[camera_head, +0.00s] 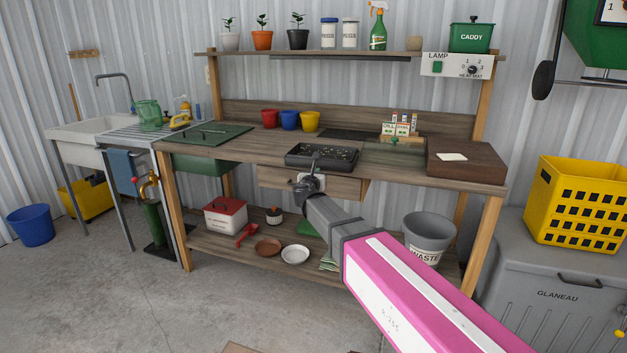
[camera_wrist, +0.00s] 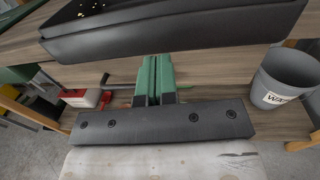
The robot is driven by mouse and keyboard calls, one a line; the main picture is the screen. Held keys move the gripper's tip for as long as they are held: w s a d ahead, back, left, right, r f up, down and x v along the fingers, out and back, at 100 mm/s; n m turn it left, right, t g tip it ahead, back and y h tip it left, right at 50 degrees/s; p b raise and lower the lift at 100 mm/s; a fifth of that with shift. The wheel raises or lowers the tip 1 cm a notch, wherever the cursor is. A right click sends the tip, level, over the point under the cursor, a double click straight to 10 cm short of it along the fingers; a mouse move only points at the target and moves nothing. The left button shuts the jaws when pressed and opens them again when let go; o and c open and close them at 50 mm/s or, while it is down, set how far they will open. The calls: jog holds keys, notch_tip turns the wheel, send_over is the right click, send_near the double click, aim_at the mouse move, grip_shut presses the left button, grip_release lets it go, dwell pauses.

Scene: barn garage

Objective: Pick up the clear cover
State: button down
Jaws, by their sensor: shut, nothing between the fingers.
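I cannot make out the clear cover for certain. A see-through, greenish low box (camera_head: 393,157) on the bench, right of the black seed tray (camera_head: 322,156), may be it. My gripper (camera_head: 306,180) is in front of the bench's front edge, by the drawer and just below the seed tray. In the wrist view its green fingers (camera_wrist: 155,62) are shut together and empty. The black tray (camera_wrist: 180,32) fills the top of that view, beyond the fingertips.
A brown wooden box (camera_head: 466,162) with a white paper stands at the bench's right end. Seed packets (camera_head: 398,129) stand behind the see-through box. A green mat (camera_head: 205,134) lies at the left. A grey waste bin (camera_head: 428,232) is on the lower shelf.

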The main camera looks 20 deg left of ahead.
aim_at(323, 157)
jog(key=shift+w, duration=0.7)
jog(key=shift+w, duration=0.1)
jog(key=shift+w, duration=0.85)
